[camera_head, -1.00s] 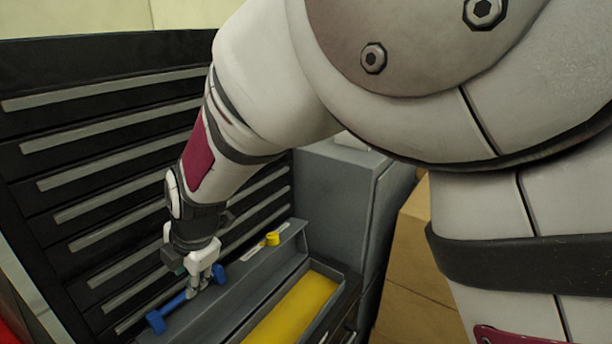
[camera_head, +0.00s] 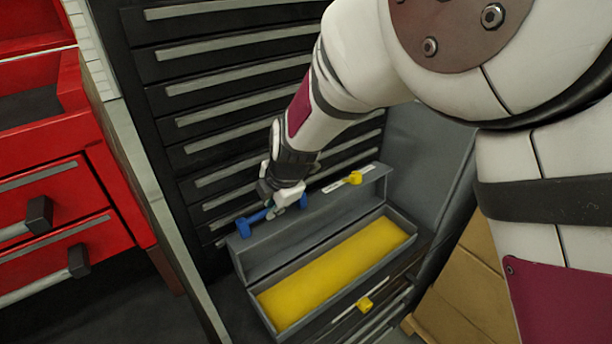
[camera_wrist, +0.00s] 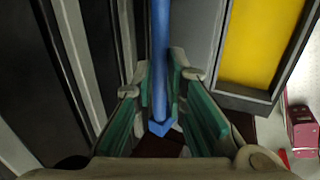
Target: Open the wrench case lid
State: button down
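The wrench case (camera_head: 330,290) is a long grey box with a yellow inside, and it is uncovered. Its grey lid (camera_head: 320,222) stands raised along the back edge, close to the dark drawer front. A blue bar handle (camera_head: 250,224) runs along the lid; it also shows in the wrist view (camera_wrist: 160,40). My gripper (camera_head: 290,204) is at the handle. In the wrist view its green-padded fingers (camera_wrist: 160,85) lie close on both sides of the blue bar and look shut on it. The exact contact is hard to see.
A black drawer cabinet (camera_head: 200,125) stands behind the case. A red cabinet (camera_head: 60,220) is at left. Yellow latch pieces sit on the lid (camera_head: 355,178) and the case front (camera_head: 365,303). Cardboard boxes (camera_head: 465,290) stand at right. Dark floor shows at lower left.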

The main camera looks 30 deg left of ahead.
jog(key=d, duration=0.1)
jog(key=s+d+b, duration=0.1)
jog(key=s+d, duration=0.1)
jog(key=shift+d, duration=0.35)
jog(key=c, duration=1.6)
grip_release()
jog(key=shift+r, duration=0.1)
jog(key=v, duration=1.2)
